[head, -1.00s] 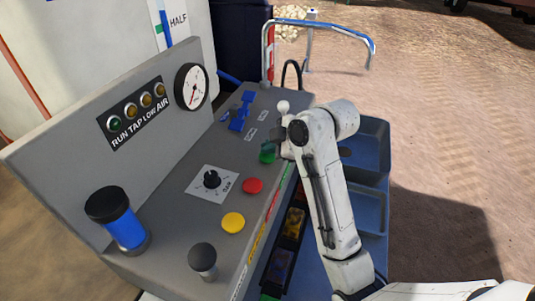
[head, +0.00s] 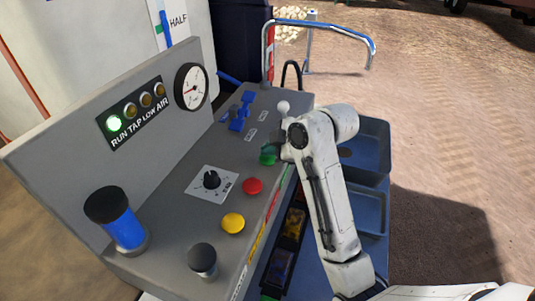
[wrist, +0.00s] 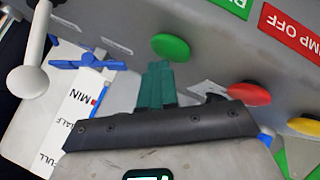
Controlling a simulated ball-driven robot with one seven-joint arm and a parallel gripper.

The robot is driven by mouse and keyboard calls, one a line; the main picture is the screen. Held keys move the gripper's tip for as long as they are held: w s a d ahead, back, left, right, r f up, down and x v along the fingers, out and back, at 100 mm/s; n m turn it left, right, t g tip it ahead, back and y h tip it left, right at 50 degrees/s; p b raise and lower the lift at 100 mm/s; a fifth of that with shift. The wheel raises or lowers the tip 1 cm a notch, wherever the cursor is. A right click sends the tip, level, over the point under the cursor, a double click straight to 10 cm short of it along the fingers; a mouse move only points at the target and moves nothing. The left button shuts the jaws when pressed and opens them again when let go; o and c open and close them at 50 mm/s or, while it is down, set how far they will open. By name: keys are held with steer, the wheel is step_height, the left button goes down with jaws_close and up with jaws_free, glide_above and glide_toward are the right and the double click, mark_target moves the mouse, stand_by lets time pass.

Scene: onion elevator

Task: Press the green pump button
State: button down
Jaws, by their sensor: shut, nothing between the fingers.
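The green pump button (wrist: 170,47) is a round green cap on the grey control panel. In the wrist view it sits directly beyond my fingertips. In the head view the green button (head: 267,160) is partly hidden by my gripper. My gripper (wrist: 157,65) has teal fingers closed together with nothing between them. The fingertips are at the button's near edge; I cannot tell whether they touch it.
A red button (head: 252,186), a yellow button (head: 232,222) and a black knob (head: 211,180) lie nearer on the panel. A white-balled lever (head: 283,107) and blue valve handles (head: 240,112) stand behind. A gauge (head: 191,87) is on the upright panel.

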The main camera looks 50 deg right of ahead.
mark_target(270, 159)
steer(key=shift+r+p, duration=0.95)
steer(key=shift+p, duration=0.05)
steer(key=shift+r, duration=0.15)
step_height(270, 159, up, 5)
steer(key=p, duration=0.5)
stand_by(0.5)
